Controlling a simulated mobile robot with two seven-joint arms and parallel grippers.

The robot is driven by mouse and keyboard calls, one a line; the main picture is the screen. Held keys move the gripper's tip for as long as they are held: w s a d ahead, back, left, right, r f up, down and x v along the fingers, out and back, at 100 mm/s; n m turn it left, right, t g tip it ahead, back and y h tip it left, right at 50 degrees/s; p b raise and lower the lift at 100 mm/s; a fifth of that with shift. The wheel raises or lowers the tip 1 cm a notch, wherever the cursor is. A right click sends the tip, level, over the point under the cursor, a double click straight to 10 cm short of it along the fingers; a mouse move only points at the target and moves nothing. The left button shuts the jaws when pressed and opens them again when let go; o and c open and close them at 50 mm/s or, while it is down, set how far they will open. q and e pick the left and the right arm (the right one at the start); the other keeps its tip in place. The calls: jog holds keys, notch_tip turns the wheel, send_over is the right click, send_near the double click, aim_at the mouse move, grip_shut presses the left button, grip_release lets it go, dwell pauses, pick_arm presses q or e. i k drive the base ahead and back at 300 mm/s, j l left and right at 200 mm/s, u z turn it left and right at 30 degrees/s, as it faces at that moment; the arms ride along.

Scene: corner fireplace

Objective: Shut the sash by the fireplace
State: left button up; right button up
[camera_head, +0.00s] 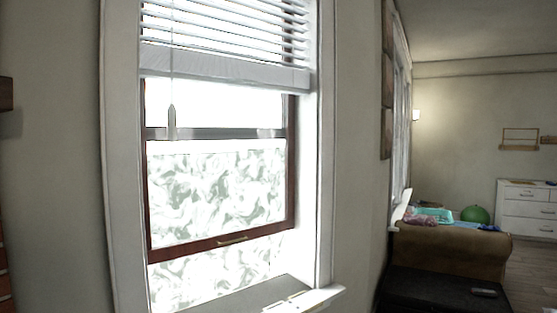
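The window sash has a dark red-brown frame, with its bottom rail (195,248) across the lower window. A small brass-coloured handle (232,240) sits on that rail. The rail is raised above the white sill (318,298), with a bright open gap (215,275) between them. Pale patterned brightness shows through the pane (215,195) and through the gap. Small metal hardware (290,299) lies at the sill. The fireplace is not clearly in view; only a strip of reddish brick (4,275) shows at the left edge. Neither of my grippers is in view.
White blinds (225,40) with a hanging cord wand (171,122) cover the window top. To the right are a black bench (440,292), a brown sofa (450,250) with a green ball (475,214), and a white dresser (527,208). A dark ledge (5,93) juts in at left.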

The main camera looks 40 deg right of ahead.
aim_at(158, 255)
jog(key=z, duration=0.95)
jog(key=i+l+z, duration=0.25)
jog(key=l+z, duration=0.2)
jog(key=i+l+z, duration=0.25)
jog(key=z, duration=0.25)
jog(key=i+l+z, duration=0.1)
jog(key=i+z, duration=0.35)
jog(key=i+l+u, duration=0.1)
jog(key=i+u, duration=0.15)
jog(key=i, duration=0.15)
jog(key=i+l+u, duration=0.2)
jog(key=i, duration=0.15)
jog(key=i+l+u, duration=0.25)
jog(key=i+j, duration=0.1)
